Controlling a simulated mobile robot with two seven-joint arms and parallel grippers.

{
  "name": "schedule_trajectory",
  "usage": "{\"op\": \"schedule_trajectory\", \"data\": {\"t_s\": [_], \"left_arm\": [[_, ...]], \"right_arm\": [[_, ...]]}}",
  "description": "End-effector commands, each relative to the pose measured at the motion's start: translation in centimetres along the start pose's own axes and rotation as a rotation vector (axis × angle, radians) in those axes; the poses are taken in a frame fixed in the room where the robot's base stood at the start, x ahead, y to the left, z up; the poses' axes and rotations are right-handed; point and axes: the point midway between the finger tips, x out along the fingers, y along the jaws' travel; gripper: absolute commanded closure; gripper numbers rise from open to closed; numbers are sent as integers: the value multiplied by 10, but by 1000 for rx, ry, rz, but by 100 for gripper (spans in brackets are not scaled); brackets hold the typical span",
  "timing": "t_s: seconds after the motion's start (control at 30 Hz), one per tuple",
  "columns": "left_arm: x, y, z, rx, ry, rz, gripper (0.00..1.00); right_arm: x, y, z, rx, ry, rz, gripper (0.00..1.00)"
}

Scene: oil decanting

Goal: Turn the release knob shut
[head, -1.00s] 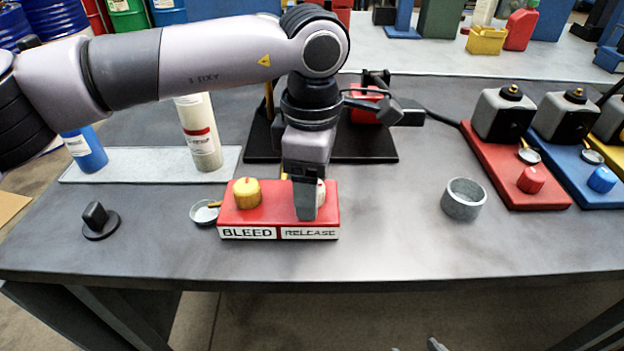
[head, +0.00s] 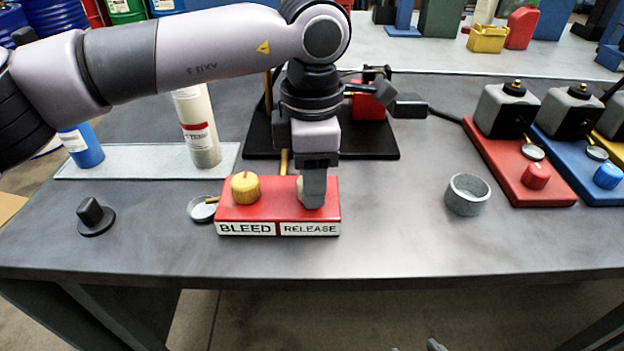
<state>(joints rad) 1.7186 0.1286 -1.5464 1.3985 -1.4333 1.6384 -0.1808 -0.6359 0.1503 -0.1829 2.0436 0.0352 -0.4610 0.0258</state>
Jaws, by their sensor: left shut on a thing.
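A red control block (head: 265,211) stands near the front of the grey table, labelled BLEED on the left and RELEASE on the right. A yellow bleed knob (head: 245,188) sits on its left half with a pointer mark on top. My left gripper (head: 312,196) points down over the right half and is shut on the release knob (head: 299,187). Only a pale sliver of that knob shows beside the finger; its pointer is hidden.
A small gauge (head: 203,209) sits at the block's left side. A black knob on a round base (head: 95,216) stands at left, a grey cup (head: 467,194) at right. Behind are a pale tray (head: 120,165) with a white cylinder (head: 198,130) and a blue one (head: 82,148).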

Motion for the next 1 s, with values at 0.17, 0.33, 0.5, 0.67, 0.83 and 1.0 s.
{"op": "schedule_trajectory", "data": {"t_s": [0.17, 0.33, 0.5, 0.67, 0.83, 1.0], "left_arm": [[2, 0, 0, -170, 0, 0, 89], [1, 0, 0, -331, -1, 0, 89], [1, 1, 0, -492, 0, 1, 89], [1, 1, 0, -644, -1, 1, 89], [1, 1, 0, -805, -1, 1, 89], [0, 1, 0, -956, 0, 1, 89]], "right_arm": [[6, 2, 9, -8, -2, -1, 33], [10, 2, 14, -9, -2, -1, 33], [14, 2, 19, -9, -2, -1, 33], [17, 2, 23, -7, -2, -1, 33], [21, 1, 28, -2, -1, -1, 33], [24, 1, 31, 0, -1, -1, 33]]}}
